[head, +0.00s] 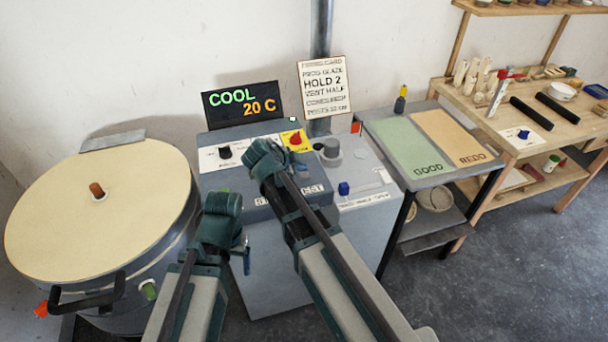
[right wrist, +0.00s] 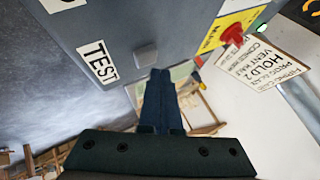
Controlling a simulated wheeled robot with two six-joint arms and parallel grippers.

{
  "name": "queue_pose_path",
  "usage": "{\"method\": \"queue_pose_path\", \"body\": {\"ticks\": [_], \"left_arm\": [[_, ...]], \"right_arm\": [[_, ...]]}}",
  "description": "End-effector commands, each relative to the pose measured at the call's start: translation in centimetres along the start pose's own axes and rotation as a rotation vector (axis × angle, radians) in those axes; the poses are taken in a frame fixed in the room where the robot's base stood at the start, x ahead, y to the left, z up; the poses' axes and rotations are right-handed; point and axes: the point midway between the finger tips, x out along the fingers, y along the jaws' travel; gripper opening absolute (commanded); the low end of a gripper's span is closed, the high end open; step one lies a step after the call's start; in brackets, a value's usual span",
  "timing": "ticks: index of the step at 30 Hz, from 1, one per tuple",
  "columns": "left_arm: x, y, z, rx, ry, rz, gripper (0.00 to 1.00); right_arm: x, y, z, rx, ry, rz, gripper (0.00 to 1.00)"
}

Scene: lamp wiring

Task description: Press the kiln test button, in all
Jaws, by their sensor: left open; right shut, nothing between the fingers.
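The kiln control box (head: 262,270) stands in the middle of the head view, with a TEST label on its sloped top. In the right wrist view, a grey raised button (right wrist: 146,55) sits beside the TEST label (right wrist: 98,62). My right gripper (head: 262,158) is over the box top and hides that button in the head view. In the right wrist view, its fingers (right wrist: 160,76) are shut and empty, with tips close to the button; contact cannot be told. My left gripper (head: 222,203) is open and empty, in front of the box's left side.
The round kiln (head: 95,220) stands at left. A display (head: 242,104) reads COOL 20 C. A red knob on a yellow plate (head: 295,139) and a black dial (head: 225,152) are near my right gripper. A bench with GOOD and REDO mats (head: 417,145) is at right.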

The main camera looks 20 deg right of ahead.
Motion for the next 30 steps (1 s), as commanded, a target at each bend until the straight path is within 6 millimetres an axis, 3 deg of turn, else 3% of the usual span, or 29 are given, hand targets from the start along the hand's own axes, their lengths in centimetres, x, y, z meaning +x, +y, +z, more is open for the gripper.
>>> {"method": "queue_pose_path", "body": {"ticks": [30], "left_arm": [[1.2, 0.1, -0.1, 0.000, 0.000, 0.000, 0.81]], "right_arm": [[0.8, 0.6, 0.6, 0.000, 0.000, 0.000, 0.00]]}}
